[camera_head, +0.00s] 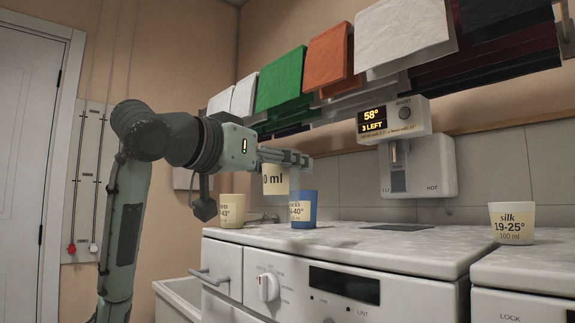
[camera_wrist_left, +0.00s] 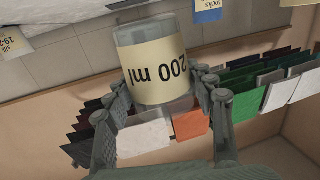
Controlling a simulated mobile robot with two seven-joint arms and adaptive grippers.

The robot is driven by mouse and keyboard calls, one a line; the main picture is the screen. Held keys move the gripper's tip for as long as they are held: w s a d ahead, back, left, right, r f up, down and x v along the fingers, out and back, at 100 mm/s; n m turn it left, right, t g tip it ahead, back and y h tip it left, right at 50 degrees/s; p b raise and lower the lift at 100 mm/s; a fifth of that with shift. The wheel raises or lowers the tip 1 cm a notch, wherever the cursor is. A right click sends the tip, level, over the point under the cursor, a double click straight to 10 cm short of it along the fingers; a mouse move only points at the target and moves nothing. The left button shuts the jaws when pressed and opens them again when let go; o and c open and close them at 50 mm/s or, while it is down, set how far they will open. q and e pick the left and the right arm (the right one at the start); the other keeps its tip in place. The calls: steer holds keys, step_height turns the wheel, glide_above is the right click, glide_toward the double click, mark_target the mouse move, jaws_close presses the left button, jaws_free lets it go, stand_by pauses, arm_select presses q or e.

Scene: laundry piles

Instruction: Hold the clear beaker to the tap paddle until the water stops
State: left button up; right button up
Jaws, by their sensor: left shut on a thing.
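The clear beaker (camera_head: 275,181), with a cream label reading "0 ml" in the head view, is held above the countertop. In the left wrist view the beaker (camera_wrist_left: 155,62) shows its "200 ml" label upside down and a clear band. My left gripper (camera_head: 299,158) is shut on it, with one finger on each side. The white tap unit (camera_head: 430,165) is on the wall to the right, well apart from the beaker. Its display (camera_head: 372,121) reads "58°" and "3 LEFT". The tap paddle (camera_head: 398,180) seems to be the grey part under the spout. My right gripper is not in view.
A cream cup (camera_head: 232,211) and a blue cup (camera_head: 303,210) stand on the white counter (camera_head: 350,238), below the gripper. A cream "silk" cup (camera_head: 511,223) stands at the right. Folded cloths (camera_head: 281,80) hang above. The counter before the tap is clear.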

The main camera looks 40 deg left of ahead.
arm_select(q)
steer(key=w+p, duration=0.1)
steer(key=w, duration=0.7)
steer(key=m+h+p, duration=0.2)
steer(key=m+h, duration=0.2)
steer(key=h, duration=0.3)
glide_toward(399, 179)
steer(key=shift+d+x, duration=0.45)
steer(key=shift+x, duration=1.55)
steer(key=shift+a+x, duration=0.2)
steer(key=shift+x, duration=1)
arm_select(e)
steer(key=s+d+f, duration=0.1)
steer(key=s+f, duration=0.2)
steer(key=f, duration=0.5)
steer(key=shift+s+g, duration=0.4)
arm_select(q)
steer(key=shift+w, duration=0.5)
steer(key=shift+w+m, duration=0.3)
